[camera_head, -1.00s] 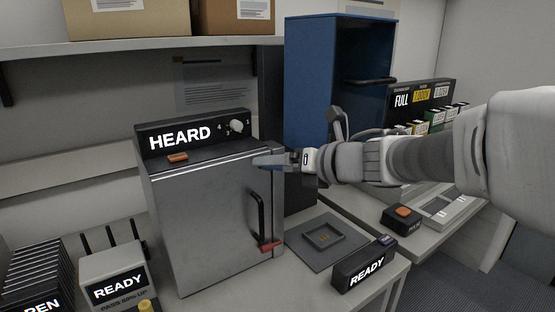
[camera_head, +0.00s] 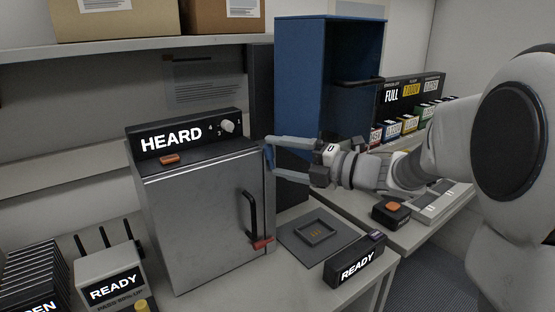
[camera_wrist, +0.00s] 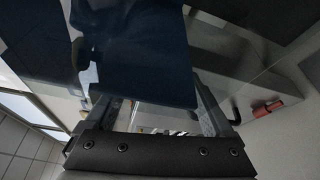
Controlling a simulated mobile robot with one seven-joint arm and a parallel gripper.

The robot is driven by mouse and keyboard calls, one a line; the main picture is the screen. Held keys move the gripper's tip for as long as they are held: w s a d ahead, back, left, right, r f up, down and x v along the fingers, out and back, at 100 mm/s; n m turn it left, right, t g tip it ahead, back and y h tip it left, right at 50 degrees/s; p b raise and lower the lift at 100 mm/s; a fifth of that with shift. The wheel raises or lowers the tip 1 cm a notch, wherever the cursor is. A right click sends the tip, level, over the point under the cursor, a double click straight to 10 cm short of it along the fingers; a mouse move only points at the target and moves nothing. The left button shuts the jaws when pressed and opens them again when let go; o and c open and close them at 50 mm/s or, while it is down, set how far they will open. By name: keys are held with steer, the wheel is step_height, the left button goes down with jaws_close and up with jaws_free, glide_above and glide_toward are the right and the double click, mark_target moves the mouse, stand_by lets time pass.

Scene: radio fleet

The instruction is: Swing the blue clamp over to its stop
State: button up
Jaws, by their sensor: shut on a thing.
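In the wrist view a large dark blue shape, seemingly the clamp (camera_wrist: 145,65), fills the space ahead of and between the fingers (camera_wrist: 158,112). The clamp's stop cannot be made out.
The box door has a black handle (camera_head: 249,215) with a red end piece (camera_head: 262,244). A dark square tray (camera_head: 313,230) and a READY block (camera_head: 355,262) lie right of the box. A tall blue cabinet (camera_head: 315,90) stands behind my gripper.

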steer(key=shift+w+d+f+m+y, duration=0.15)
steer(key=shift+m+y, duration=0.1)
steer(key=shift+m, duration=0.25)
steer(key=shift+d+m+y, duration=0.15)
steer(key=shift+m+y, duration=0.1)
steer(key=shift+m, duration=0.25)
steer(key=o, duration=1.1)
steer(key=p+v, duration=0.1)
steer(key=v, duration=1.6)
steer(key=shift+s+d+f, duration=0.15)
steer(key=shift+s+f, duration=0.05)
